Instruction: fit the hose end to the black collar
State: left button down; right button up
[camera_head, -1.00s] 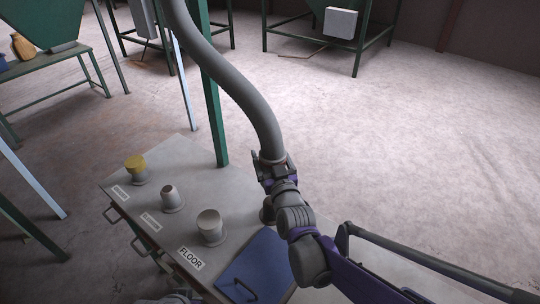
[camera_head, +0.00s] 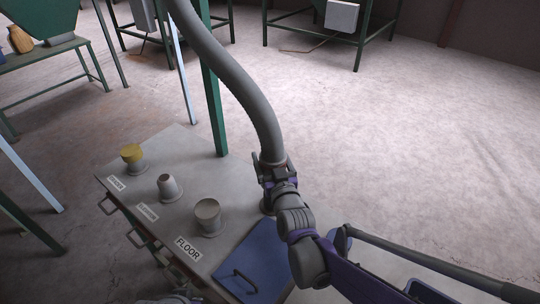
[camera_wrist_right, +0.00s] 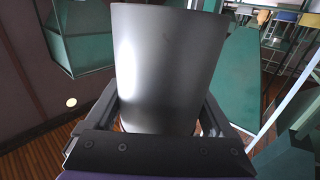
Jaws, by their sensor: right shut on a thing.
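A thick grey hose (camera_head: 232,75) hangs from the top of the head view, its end down. My right gripper (camera_head: 273,167) is shut on the hose just above its lower end and holds it over the right part of the bench. In the right wrist view the grey hose (camera_wrist_right: 168,65) fills the space between the jaws. A dark round piece (camera_head: 266,205) shows partly below the gripper on the bench; the gripper hides most of it, and I cannot tell whether it is the black collar. Whether the hose end touches it is hidden.
A blue panel with a handle (camera_head: 250,265) lies to the right.

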jog(key=shift+f+b, duration=1.45)
jog(key=shift+f, duration=0.75)
jog(key=o, duration=1.4)
jog(key=shift+c, duration=0.2)
jog(key=shift+s, duration=0.1)
jog(key=v, duration=1)
jog(key=shift+s+d+p, duration=0.15)
jog(key=shift+s+p, duration=0.15)
jog(key=shift+p, duration=0.05)
